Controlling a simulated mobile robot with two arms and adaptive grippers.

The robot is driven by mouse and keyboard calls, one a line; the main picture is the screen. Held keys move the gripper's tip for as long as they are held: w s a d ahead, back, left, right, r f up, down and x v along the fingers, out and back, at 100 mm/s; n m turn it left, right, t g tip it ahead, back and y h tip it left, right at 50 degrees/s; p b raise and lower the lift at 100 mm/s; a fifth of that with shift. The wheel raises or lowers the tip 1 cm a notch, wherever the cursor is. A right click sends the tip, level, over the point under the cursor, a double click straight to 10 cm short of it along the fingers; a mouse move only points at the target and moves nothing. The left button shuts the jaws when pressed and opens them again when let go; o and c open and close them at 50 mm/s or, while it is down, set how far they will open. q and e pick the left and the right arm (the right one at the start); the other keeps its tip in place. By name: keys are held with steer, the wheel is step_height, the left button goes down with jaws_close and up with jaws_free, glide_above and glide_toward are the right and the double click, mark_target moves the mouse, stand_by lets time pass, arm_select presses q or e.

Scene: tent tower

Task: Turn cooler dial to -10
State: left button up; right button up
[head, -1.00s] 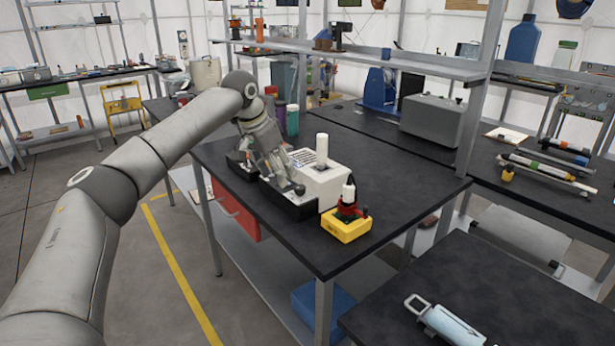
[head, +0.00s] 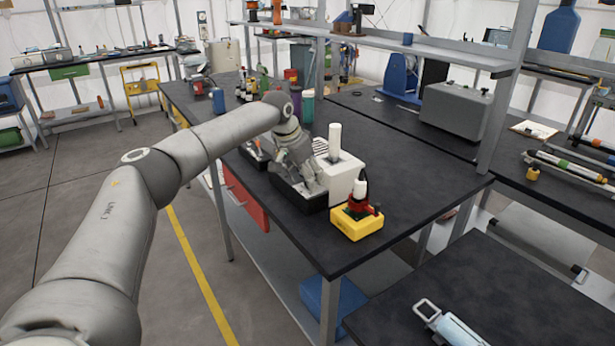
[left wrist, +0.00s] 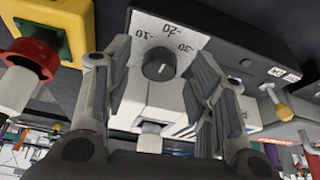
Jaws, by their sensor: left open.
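The cooler (head: 344,182) is a white box with a white cylinder on top and a black base, standing on the dark workbench. Its dial (left wrist: 159,64) is a dark round knob on a pale panel in the left wrist view. The labels -10, -20 and -30 appear upside down around it, -10 on the picture's left. I cannot tell surely which label the dial points to. My left gripper (left wrist: 160,88) is open, its two fingers on either side of the dial in the picture; contact is not clear. In the head view the left gripper (head: 306,182) is beside the cooler's front.
Several bottles stand farther back. The workbench (head: 420,180) is clear to the right of the cooler.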

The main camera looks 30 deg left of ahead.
arm_select(q)
steer(key=shift+w+f, duration=0.1)
steer(key=shift+f, duration=0.2)
arm_select(e)
steer(key=shift+w+a, duration=0.1)
steer(key=shift+w, duration=0.45)
arm_select(q)
steer(key=c, duration=1.1)
steer(key=shift+o, duration=0.2)
steer(key=shift+r+p, duration=0.2)
steer(key=shift+p, duration=0.35)
steer(key=n+p, duration=0.1)
steer(key=p, duration=0.2)
steer(key=n+y+p, duration=0.1)
steer(key=n+p, duration=0.1)
steer(key=p, duration=0.1)
steer(key=n+p, duration=0.1)
steer(key=p, duration=0.2)
steer(key=shift+d+y, duration=0.25)
steer(key=shift+y, duration=0.05)
steer(key=shift+f+n+y+p, duration=0.15)
steer(key=shift+n+y+p, duration=0.25)
steer(key=shift+n+p, duration=0.8)
arm_select(e)
step_height(320, 180, up, 13)
steer(key=shift+s, duration=0.4)
